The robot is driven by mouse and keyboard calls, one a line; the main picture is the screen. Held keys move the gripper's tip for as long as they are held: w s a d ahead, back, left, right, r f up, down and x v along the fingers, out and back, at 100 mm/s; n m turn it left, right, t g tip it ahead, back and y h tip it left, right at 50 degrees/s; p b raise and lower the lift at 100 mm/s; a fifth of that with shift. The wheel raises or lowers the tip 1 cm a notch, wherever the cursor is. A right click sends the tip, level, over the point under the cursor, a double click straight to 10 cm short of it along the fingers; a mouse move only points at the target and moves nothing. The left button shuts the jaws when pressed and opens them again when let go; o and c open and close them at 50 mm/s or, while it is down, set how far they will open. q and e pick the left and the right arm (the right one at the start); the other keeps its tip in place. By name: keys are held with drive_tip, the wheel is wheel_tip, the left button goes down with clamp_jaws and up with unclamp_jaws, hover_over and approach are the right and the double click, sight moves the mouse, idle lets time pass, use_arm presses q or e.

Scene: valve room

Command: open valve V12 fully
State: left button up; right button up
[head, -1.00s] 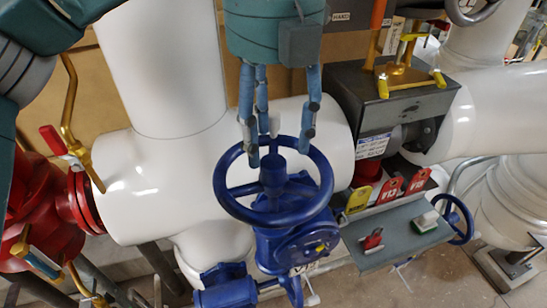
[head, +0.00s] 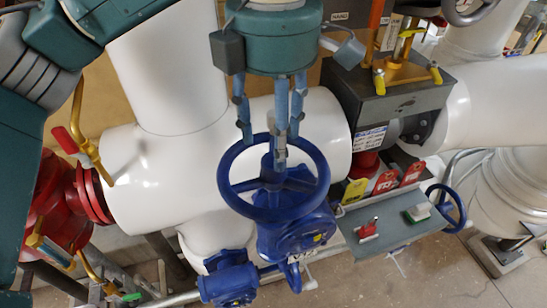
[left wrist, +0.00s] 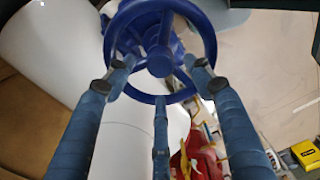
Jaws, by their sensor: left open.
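A blue valve handwheel (head: 273,222) with a hub and spokes lies roughly flat on a blue gearbox (head: 300,236) in the middle of the head view. Its label is too small to read as V12. The wheel also shows at the top of the left wrist view (left wrist: 118,32). My left gripper (head: 272,140) points down over the wheel with its three blue fingers spread. It is open and empty. In the left wrist view its fingers (left wrist: 160,84) are spread around the hub's line of sight; I cannot tell whether any tip touches the wheel. My right gripper is not in view.
White pipes (head: 168,80) stand behind and left of the wheel. A grey shelf (head: 392,238) with small items is right of it, below red tags (head: 413,173) and a yellow tag (head: 354,192). A smaller blue handwheel (head: 456,208) is farther right. Red pipework (head: 60,200) is at the left.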

use_arm(q)
drive_tip(key=m+p, duration=0.1)
drive_tip(key=m, duration=0.3)
drive_tip(key=shift+m, duration=0.3)
drive_tip(key=m, duration=0.4)
